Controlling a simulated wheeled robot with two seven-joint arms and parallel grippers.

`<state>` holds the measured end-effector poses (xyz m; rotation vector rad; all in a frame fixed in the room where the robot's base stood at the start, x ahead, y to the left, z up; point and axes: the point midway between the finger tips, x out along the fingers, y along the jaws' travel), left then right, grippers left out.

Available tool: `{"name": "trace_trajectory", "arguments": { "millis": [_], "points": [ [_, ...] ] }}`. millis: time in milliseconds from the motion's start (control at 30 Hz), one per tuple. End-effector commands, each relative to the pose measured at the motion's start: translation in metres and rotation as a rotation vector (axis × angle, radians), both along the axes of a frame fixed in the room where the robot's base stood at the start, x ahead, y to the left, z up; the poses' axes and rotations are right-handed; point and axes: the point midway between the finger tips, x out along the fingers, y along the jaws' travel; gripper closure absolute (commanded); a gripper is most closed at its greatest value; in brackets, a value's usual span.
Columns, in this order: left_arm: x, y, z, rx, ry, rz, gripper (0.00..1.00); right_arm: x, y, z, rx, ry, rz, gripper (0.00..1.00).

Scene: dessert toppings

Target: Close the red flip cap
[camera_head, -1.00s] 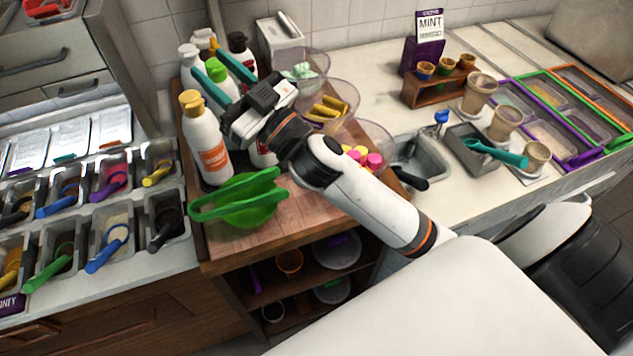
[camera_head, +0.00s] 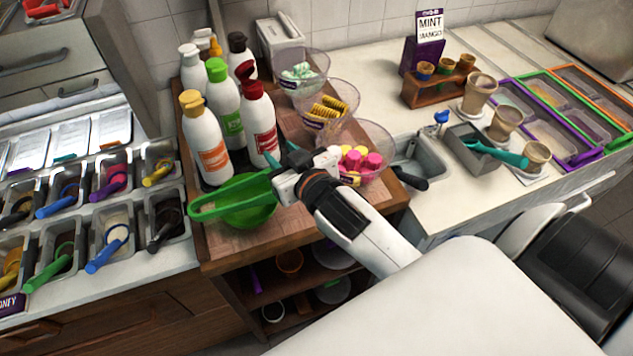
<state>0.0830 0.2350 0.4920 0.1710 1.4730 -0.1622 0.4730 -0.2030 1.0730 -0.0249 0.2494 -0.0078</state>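The red bottle (camera_head: 262,125) stands upright on the wooden cart among other bottles. Its red flip cap (camera_head: 246,73) is on top, too small in view to tell whether the lid is up or down. My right gripper (camera_head: 272,184) is low and to the right of the bottle's base, apart from the cap. It points left at the green bowl-like tool (camera_head: 245,214), and its fingers are hard to separate from that green shape. I cannot tell whether they are open, or whether they touch the tool. My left gripper is not in view.
A green-capped bottle (camera_head: 225,110) and a yellow-capped bottle (camera_head: 204,140) stand close left of the red bottle. Clear bowls hold pink and yellow pieces (camera_head: 362,158), yellow sticks (camera_head: 327,107) and pale green pieces (camera_head: 301,71). A grey sink (camera_head: 425,160) lies to the right.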

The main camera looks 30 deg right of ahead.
Motion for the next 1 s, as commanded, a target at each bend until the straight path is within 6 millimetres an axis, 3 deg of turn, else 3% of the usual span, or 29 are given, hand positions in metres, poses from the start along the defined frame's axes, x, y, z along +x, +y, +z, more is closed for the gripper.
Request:
{"name": "trace_trajectory", "arguments": {
  "millis": [500,800,1000],
  "points": [
    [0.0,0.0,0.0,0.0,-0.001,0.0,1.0,-0.065,-0.01,-0.08,-0.044,0.392,-0.025,0.63],
    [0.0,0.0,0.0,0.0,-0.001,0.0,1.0,-0.092,-0.011,-0.103,-0.059,0.525,-0.011,0.63],
    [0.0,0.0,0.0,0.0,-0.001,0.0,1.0,-0.096,-0.011,-0.106,-0.061,0.543,-0.008,0.63]
  ]
}}
